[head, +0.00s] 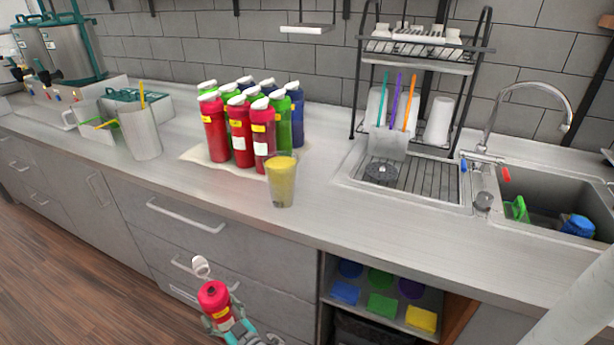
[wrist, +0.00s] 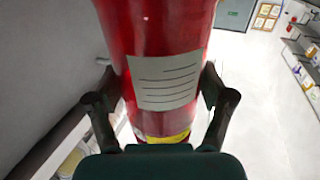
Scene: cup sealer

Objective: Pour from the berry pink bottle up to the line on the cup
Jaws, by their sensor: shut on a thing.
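My gripper (head: 224,319) is shut on a pinkish-red bottle (head: 213,297) with a white spout and a yellow label. The bottle is in front of the drawers, below the counter top, leaning a little. In the wrist view the bottle (wrist: 160,40) fills the middle between my fingers, with a white lined label facing me. The clear cup (head: 281,185) stands upright on the counter near the front edge, up and to the right of the bottle. It looks mostly full of yellow stuff, with a darker bottom. I cannot make out a line on it.
Several red, green and blue bottles (head: 232,130) stand close together on a pale mat (head: 191,154) behind the cup. A drying rack (head: 415,187) and sink (head: 550,190) are right.

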